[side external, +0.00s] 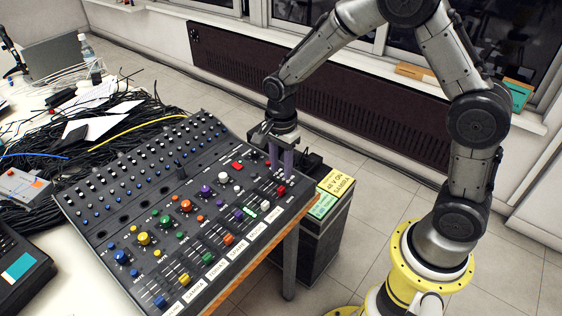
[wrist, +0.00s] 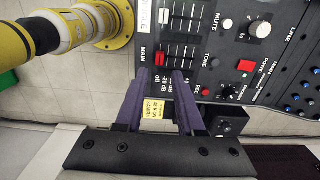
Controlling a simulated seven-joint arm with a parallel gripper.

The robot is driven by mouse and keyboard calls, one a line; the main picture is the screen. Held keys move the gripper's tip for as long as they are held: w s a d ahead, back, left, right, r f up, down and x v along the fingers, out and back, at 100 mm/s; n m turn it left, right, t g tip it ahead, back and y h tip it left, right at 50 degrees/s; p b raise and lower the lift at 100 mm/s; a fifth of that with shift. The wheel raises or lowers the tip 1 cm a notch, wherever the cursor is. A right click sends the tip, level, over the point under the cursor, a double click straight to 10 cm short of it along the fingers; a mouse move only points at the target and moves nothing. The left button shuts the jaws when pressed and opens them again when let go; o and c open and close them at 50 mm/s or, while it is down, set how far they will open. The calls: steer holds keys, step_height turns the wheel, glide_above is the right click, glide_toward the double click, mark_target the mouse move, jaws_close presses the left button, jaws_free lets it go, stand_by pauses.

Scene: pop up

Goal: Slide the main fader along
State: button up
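The mixing console (side external: 120,211) lies on the table with its fader strip at the right edge. In the wrist view a red fader cap (wrist: 159,57) sits beside the printed MAIN label (wrist: 143,55); it also shows in the side view (side external: 281,190). My gripper (wrist: 161,73) has two purple fingers spread apart with nothing between them. In the wrist view the red cap shows just beyond the fingertips, between their lines. In the side view my gripper (side external: 281,176) points down over the console's right corner. Whether the fingertips touch the panel is unclear.
A white fader cap (wrist: 163,16) sits on the same strip, away from the fingers. Knobs and a red button (wrist: 246,66) stand to the right in the wrist view. A dark cabinet (side external: 318,240) with yellow and green labels stands beside the table.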

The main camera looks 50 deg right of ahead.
mark_target(281, 188)
step_height(281, 188, down, 7)
steer(key=shift+s+r, duration=0.1)
jaws_close()
